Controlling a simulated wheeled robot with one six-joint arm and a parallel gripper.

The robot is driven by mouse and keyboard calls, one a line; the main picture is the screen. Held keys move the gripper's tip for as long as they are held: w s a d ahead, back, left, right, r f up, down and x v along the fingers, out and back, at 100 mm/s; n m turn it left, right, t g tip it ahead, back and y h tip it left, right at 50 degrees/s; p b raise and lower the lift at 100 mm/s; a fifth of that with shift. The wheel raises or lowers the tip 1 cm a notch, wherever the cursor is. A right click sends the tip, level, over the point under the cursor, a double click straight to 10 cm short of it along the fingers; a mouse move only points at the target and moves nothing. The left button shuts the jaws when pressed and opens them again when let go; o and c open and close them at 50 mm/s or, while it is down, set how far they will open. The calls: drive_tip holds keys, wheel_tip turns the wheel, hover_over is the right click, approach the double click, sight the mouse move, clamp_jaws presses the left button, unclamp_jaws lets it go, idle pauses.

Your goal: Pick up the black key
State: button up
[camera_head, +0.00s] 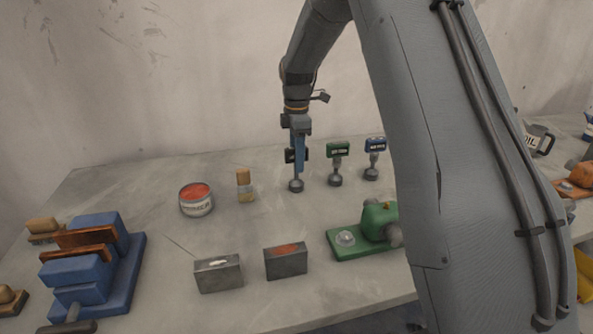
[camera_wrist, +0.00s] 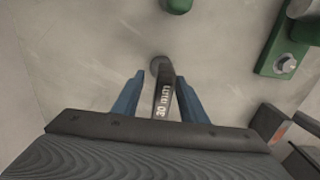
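The black key (camera_head: 296,186) stands upright on the table, its round grey foot showing below my gripper. In the wrist view the black key (camera_wrist: 164,96), with white lettering on its top, lies between my two blue fingers. My gripper (camera_head: 299,164) points down over the key and hides part of it. In the wrist view my gripper (camera_wrist: 160,80) is open around the key; a gap shows on the left side, and the right finger is close to the key.
A green key (camera_head: 338,150) and a blue key (camera_head: 375,145) stand just to the right. A paint can (camera_head: 197,201) and a brush (camera_head: 244,184) are to the left. Metal boxes (camera_head: 219,275) and a green machine (camera_head: 378,222) stand in front. The wall is behind.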

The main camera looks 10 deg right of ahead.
sight(296, 181)
drive_tip(key=shift+s+a+f+p, duration=0.1)
drive_tip(key=shift+f+p, duration=0.25)
drive_tip(key=shift+f, duration=0.7)
drive_tip(key=shift+s+a+f+p, duration=0.1)
drive_tip(key=shift+f+p, duration=0.25)
drive_tip(key=shift+f, duration=0.7)
drive_tip(key=shift+c, duration=0.3)
clamp_jaws()
drive_tip(key=shift+r, duration=0.1)
